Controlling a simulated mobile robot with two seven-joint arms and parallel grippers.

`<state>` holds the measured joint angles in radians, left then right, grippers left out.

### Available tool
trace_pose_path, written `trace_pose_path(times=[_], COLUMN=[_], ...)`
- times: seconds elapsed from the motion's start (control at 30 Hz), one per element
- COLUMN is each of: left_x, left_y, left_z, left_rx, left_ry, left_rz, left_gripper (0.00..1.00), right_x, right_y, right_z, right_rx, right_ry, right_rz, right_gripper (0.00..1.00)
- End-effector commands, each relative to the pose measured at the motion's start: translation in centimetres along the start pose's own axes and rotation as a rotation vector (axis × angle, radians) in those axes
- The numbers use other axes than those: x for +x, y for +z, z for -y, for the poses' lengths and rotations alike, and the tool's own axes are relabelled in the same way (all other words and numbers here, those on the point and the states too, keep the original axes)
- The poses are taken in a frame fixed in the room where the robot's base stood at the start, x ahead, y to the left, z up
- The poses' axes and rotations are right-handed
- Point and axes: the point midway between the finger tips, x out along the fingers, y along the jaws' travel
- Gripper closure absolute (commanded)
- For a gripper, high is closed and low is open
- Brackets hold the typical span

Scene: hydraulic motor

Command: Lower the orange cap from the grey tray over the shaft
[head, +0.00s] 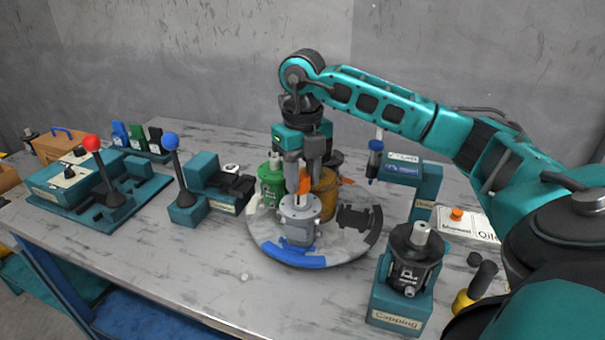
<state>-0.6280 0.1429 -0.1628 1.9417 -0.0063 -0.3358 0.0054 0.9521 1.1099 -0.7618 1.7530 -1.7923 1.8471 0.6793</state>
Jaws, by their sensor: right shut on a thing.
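My right gripper (304,184) reaches down from above over the round turntable. Its fingers are shut on a small orange cap (304,181), which is partly hidden between them. Just below stands a grey motor housing (299,222) with a pale upright shaft (300,199) at its top. The cap appears right above or at the shaft; I cannot tell whether they touch. My left gripper is not in view. I cannot single out a grey tray with certainty.
The turntable (345,248) also carries a green canister (270,183), a yellow-brown canister (326,197) and a black part (356,218). A Capping station (402,275) stands at front right, and a lever with a blue knob (171,142) at left. The front-left table is clear.

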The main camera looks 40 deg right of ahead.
Motion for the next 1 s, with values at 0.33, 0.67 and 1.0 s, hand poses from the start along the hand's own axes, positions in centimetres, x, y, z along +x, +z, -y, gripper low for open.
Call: trace_pose_path(times=[0.33,0.67,1.0], left_x=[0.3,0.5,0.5], left_y=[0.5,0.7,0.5], left_z=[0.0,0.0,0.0], left_rx=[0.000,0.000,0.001], left_ry=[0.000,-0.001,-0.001], left_rz=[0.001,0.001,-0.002], left_gripper=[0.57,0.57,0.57], right_x=[0.9,1.3,1.3], right_y=[0.0,0.0,0.0], right_z=[0.0,0.1,0.0], right_rx=[0.000,0.000,0.000], right_ry=[-0.001,-0.001,0.000], right_rz=[-0.001,-0.001,0.000], right_gripper=[0.91,0.91,0.39])
